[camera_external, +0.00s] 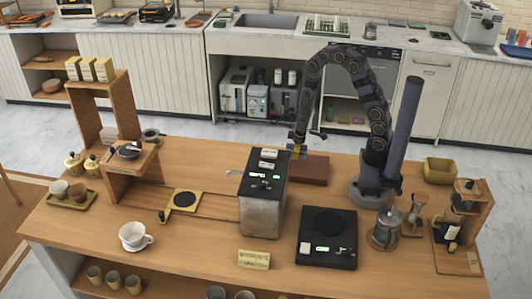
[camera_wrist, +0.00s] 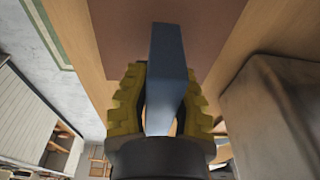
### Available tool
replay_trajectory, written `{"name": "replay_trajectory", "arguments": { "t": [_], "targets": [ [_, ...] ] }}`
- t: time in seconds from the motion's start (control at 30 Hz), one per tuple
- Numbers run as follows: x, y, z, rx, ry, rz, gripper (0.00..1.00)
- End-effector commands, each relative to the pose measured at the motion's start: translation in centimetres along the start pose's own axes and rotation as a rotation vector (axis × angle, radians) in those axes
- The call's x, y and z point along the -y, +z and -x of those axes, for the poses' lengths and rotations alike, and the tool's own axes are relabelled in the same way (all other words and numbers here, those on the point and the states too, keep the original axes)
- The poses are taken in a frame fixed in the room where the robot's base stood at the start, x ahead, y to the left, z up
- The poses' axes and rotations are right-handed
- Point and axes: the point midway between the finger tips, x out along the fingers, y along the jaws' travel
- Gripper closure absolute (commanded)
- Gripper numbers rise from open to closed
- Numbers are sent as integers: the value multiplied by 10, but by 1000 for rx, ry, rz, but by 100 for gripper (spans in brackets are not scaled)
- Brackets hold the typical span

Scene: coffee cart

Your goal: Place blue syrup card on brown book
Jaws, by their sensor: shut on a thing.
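The blue syrup card (camera_wrist: 168,70) is a flat blue-grey slab between the yellow ridged fingers of my gripper (camera_wrist: 155,105) in the wrist view. My gripper is shut on it, and the card points away from the palm. The brown book (camera_external: 310,172) lies flat on the wooden cart behind the grey machine. Its reddish-brown cover (camera_wrist: 215,30) also fills the upper middle of the wrist view, beyond the card. In the external view my gripper (camera_external: 297,153) is at the book's left end. I cannot tell whether the card touches the book.
The tall grey machine (camera_external: 262,205) stands just in front of the book and hides part of it. A black scale (camera_external: 327,240) and a metal kettle (camera_external: 386,232) are at the right front. A wooden shelf (camera_external: 122,165) stands at the left. The cart top left of the book is fairly clear.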

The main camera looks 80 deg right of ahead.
Motion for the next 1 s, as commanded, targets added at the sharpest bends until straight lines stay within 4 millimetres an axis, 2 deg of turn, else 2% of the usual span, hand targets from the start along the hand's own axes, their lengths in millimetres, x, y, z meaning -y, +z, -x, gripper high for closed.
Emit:
{"name": "replay_trajectory", "arguments": {
  "t": [0.27, 0.63, 0.67, 0.7, 1.0],
  "targets": [
    [0, 4, -30, 2, 0, 0, 100],
    [0, 4, -35, 1, 0, 1, 100],
    [0, 4, -35, 1, 0, 1, 76],
    [0, 4, -35, 0, 0, 1, 62],
    [0, 4, -34, 0, 0, 1, 62]
  ]
}}
